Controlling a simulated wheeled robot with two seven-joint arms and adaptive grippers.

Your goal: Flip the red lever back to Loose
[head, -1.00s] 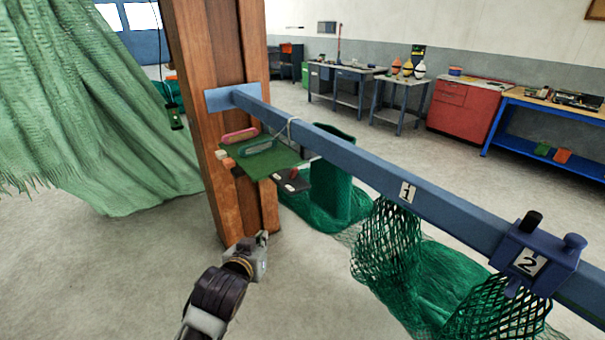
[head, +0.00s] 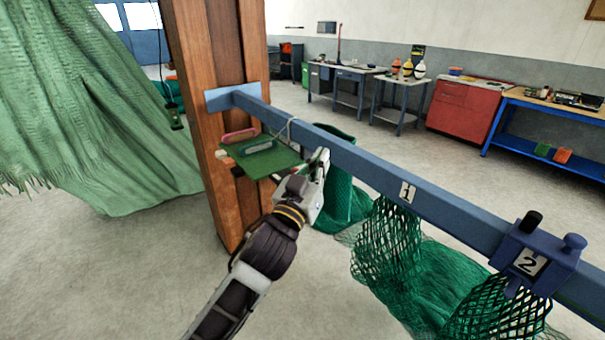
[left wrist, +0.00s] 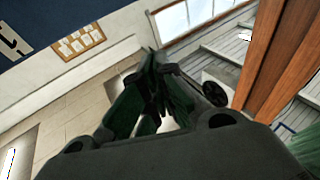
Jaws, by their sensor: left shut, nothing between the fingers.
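My left gripper (head: 322,158) is in front of the blue beam (head: 350,160), just right of the green shelf (head: 262,165) fixed near the wooden post (head: 230,90). Its fingers are shut and empty, pointing up. They also show at the middle of the left wrist view (left wrist: 155,62). The red lever on its dark plate is now behind my left gripper and wrist, and I cannot make out its position. Whether the fingers touch it is hidden too. My right gripper is not in view.
Green nets (head: 390,235) hang under the beam to the right. A blue clamp block (head: 535,255) marked 2 sits on the beam. A pale green net (head: 90,110) hangs at left. The floor before the post is clear.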

